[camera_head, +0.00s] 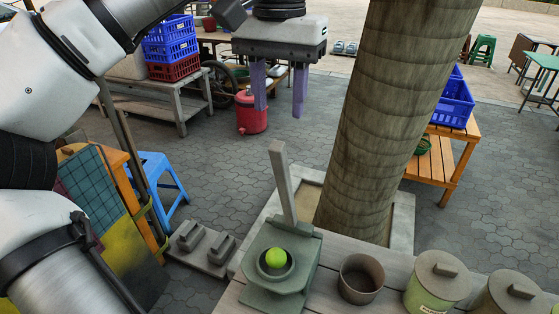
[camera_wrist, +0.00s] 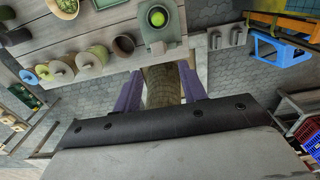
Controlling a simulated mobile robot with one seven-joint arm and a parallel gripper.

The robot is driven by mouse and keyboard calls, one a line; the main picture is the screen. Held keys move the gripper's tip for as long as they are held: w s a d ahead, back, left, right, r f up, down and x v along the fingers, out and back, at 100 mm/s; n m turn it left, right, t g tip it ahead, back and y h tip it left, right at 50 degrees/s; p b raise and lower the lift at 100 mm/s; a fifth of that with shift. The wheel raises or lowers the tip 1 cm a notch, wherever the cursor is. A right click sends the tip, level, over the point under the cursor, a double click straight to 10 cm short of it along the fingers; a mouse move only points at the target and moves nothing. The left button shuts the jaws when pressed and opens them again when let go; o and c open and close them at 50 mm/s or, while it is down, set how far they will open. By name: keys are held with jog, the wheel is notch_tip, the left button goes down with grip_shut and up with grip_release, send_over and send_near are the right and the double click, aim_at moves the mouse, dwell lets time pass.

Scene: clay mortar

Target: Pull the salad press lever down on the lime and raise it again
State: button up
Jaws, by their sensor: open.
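The salad press (camera_head: 300,247) is a grey-green device on the near table, with a round cup at its front. Its lever (camera_head: 283,185) stands nearly upright, tilted slightly left at the top. The bright green lime (camera_head: 276,258) sits in the cup. In the wrist view the press (camera_wrist: 174,32) and lime (camera_wrist: 157,17) show at top centre. My gripper (camera_head: 279,112) hangs with its purple fingers down, wide apart and empty, beyond and above the lever top in the head view. The fingers also show in the wrist view (camera_wrist: 160,72), with nothing gripped between them.
A brown pot (camera_head: 361,278) and lidded green jars (camera_head: 437,281) stand right of the press on the table (camera_head: 330,299). A thick tree trunk (camera_head: 385,110) rises close behind, right of my gripper. A blue stool (camera_head: 160,183) stands at left.

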aim_at(280, 178)
notch_tip(280, 178, down, 12)
jog(key=shift+f, duration=0.15)
jog(key=shift+c, duration=0.3)
grip_shut()
